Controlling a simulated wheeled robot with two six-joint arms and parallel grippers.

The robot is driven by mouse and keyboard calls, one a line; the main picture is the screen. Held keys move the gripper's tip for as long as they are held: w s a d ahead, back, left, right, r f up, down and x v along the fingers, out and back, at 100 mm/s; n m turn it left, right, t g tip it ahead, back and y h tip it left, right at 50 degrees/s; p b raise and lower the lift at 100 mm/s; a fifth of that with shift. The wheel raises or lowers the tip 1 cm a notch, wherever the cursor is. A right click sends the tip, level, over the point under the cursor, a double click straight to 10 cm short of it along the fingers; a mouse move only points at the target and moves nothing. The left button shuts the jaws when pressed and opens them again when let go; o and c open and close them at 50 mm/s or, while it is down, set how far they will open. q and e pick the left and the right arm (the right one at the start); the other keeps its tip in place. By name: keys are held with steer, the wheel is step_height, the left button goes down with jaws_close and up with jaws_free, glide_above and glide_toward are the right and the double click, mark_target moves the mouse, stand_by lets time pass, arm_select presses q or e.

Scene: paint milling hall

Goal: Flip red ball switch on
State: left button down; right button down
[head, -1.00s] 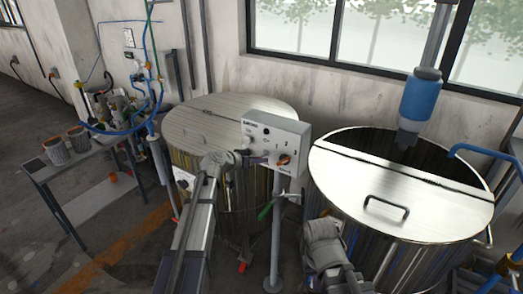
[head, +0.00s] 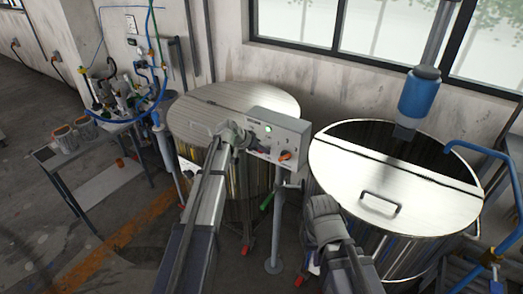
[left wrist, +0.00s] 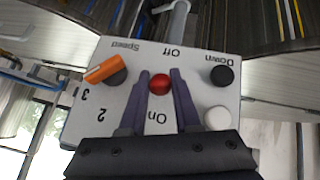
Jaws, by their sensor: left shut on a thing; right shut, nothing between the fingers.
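The red ball switch (left wrist: 159,84) sits on the grey control box (head: 292,127), between the words Off and On, in the left wrist view, which shows the panel upside down. My left gripper (left wrist: 160,84) is shut on the red ball, one finger on each side. In the head view my left gripper (head: 252,146) reaches the box from the left and covers part of its front; the ball is hidden there. My right gripper (head: 322,208) is low in the middle, seen from behind, in front of the right vat; its fingers are hard to make out.
An orange speed knob (left wrist: 101,69), a black button (left wrist: 222,76) and a white button (left wrist: 217,118) flank the switch. A lidded vat (head: 395,175) stands right, another (head: 205,112) behind the box. A side table (head: 65,165) stands left.

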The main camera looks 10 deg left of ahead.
arm_select(q)
steer(key=c, duration=0.6)
jaws_free()
steer(key=shift+w, duration=0.1)
steer(key=shift+r, duration=0.1)
steer(key=p+v, duration=0.5)
steer(key=v, duration=0.2)
steer(key=shift+s+a+r+p, duration=0.15)
steer(key=shift+s+a+p, duration=0.1)
steer(key=shift+p, duration=0.1)
steer(key=shift+d, duration=0.1)
